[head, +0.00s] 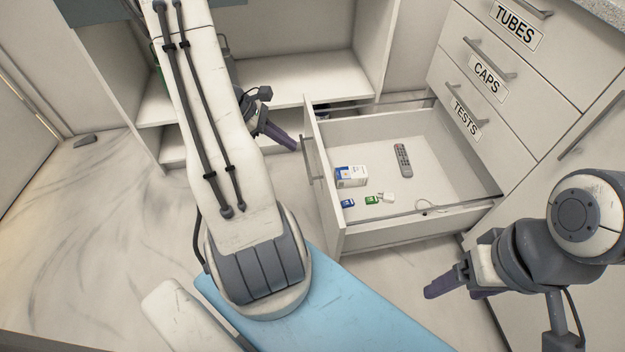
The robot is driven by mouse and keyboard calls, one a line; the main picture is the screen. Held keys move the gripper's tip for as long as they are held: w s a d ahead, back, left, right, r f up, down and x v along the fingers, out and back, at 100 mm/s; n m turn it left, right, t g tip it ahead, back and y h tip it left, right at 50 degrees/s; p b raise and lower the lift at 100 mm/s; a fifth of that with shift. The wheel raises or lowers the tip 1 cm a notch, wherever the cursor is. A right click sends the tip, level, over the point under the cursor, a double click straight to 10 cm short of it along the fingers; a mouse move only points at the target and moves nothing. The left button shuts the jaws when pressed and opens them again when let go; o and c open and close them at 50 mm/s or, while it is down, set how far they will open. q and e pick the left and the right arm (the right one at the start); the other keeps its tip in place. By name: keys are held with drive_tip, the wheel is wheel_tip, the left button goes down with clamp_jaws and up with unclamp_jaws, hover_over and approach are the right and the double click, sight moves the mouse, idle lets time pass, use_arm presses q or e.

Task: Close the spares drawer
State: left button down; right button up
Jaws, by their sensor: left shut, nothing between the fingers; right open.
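A white drawer (410,229) stands pulled far out of the cabinet, below the drawer labelled TESTS. Its front panel (325,200) faces left, and its label cannot be seen. The grey bar handle (307,163) is on the outer face of that panel. My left gripper (287,141) is shut and empty, with its purple fingers close to the upper left of the front panel; whether they touch it cannot be told. My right gripper (452,289) is open and empty, low in front of the cabinet, below the drawer's near side in the picture.
The drawer holds a grey remote (403,160), a white-and-blue box (350,176), a small blue item (347,203), a green item (372,200), a white plug (388,198) and a cable. Closed drawers marked TUBES, CAPS (487,75) and TESTS (466,117) sit above. Open shelving (310,78) stands behind.

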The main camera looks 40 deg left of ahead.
use_arm(q)
drive_tip(key=s+a+f+n+t+b, duration=0.1)
drive_tip(key=s+a+f+n, duration=0.1)
drive_tip(key=a+f+n, duration=0.15)
drive_tip(key=b, duration=0.6)
approach(322, 167)
wheel_tip(322, 167, down, 4)
drive_tip(key=w+d, duration=0.1)
drive_tip(key=w+d+b, duration=0.1)
drive_tip(key=shift+d+r+m, duration=0.1)
drive_tip(key=shift+d+m, duration=0.25)
drive_tip(key=shift+w+d, duration=0.25)
drive_tip(key=shift+d, duration=0.05)
drive_tip(key=shift+r, duration=0.1)
use_arm(e)
wheel_tip(322, 167, down, 10)
use_arm(q)
drive_tip(key=shift+y, duration=0.3)
use_arm(e)
drive_tip(key=shift+r, duration=0.1)
